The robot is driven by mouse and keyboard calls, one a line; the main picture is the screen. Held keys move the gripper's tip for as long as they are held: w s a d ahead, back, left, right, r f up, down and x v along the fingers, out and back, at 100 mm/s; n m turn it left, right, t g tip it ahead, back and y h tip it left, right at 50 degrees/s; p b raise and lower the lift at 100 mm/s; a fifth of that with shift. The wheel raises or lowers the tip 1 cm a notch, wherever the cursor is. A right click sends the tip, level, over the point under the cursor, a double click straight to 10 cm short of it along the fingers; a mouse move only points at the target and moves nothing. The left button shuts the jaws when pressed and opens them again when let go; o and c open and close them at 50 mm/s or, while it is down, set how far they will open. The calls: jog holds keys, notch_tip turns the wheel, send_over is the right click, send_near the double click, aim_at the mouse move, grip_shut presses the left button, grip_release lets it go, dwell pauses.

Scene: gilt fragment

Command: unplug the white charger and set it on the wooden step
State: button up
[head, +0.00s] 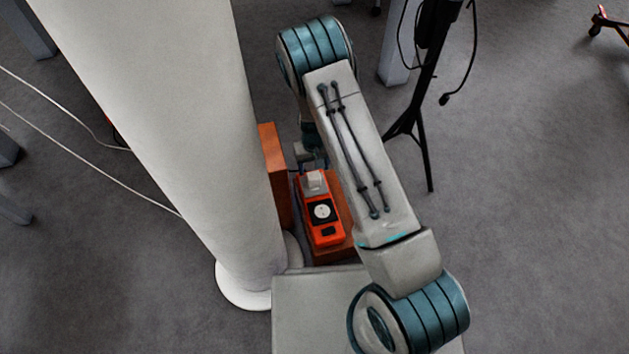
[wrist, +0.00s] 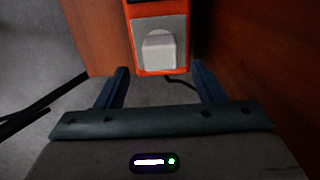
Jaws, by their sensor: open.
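The white charger (head: 313,180) sits in the far socket of an orange power unit (head: 331,239). In the wrist view the charger (wrist: 160,48) shows as a pale block on a grey socket plate. My gripper (wrist: 162,84) is open and empty, its two dark fingers spread to either side below the charger, which appears ahead of them.
In the wrist view, wooden faces flank the power unit at left (wrist: 95,35) and right (wrist: 265,60). A large pale column (head: 165,110) fills the head view's left. A black tripod stand (head: 420,110) is at the right, on grey carpet. Thin white cables cross the floor at left.

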aim_at(314, 175)
notch_tip(314, 175, down, 8)
jog(key=b, duration=0.4)
jog(key=shift+r+b, duration=0.15)
jog(key=shift+b, duration=0.25)
jog(key=shift+c, duration=0.3)
dwell(0.4)
jog(key=c, duration=1.2)
jog(key=shift+r+p, duration=2.2)
jog(key=shift+r, duration=0.85)
jog(key=shift+c, duration=0.2)
